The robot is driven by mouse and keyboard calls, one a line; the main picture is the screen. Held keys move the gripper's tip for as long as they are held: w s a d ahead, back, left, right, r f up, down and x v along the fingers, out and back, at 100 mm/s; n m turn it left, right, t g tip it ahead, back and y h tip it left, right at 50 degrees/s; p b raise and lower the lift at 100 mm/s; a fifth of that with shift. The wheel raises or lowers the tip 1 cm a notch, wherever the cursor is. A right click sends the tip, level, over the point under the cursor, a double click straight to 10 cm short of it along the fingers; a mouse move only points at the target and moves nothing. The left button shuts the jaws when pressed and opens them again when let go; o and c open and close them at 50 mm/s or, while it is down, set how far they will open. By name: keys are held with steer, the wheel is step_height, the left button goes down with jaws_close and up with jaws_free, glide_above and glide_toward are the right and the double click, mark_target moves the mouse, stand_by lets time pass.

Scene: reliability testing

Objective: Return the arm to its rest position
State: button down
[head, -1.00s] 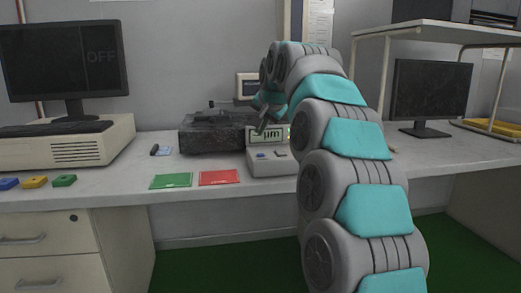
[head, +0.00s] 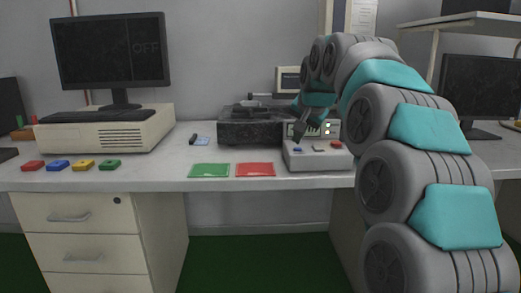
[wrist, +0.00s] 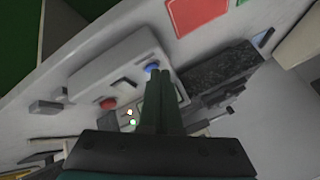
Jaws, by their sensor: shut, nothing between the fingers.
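My arm rises on the right side of the head view and bends over the table. My gripper (head: 298,132) is shut and empty, pointing down just above a light grey control box. The control box (head: 318,162) has a small display, lights, a blue button (head: 297,149) and a red button (head: 336,143). In the wrist view the closed fingers (wrist: 158,75) point toward the blue button (wrist: 152,68), with the red button (wrist: 107,103) to the left. I cannot tell whether the fingertips touch the box. Part of the display is hidden behind the gripper.
A dark instrument (head: 248,130) stands beside the box. A green mat (head: 209,170) and a red mat (head: 255,169) lie at the table's front. Several coloured blocks (head: 83,165) lie at left, near a monitor (head: 110,52) reading OFF. A shelf (head: 470,24) stands at right.

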steer(key=s+f+n+g, duration=0.2)
steer(key=s+f, duration=0.7)
steer(key=s, duration=0.7)
steer(key=s+f+n+g, duration=0.2)
steer(key=s+f+g, duration=0.2)
steer(key=s+f, duration=0.6)
steer(key=s+d+f+n+g+h, duration=0.1)
steer(key=s+f, duration=0.8)
steer(key=s, duration=1.4)
steer(key=n+g, duration=0.1)
steer(key=g, duration=0.1)
steer(key=shift+f+n+g+p, duration=0.25)
steer(key=shift+n+g+p, duration=0.05)
steer(key=shift+p, duration=0.1)
steer(key=shift+d, duration=0.1)
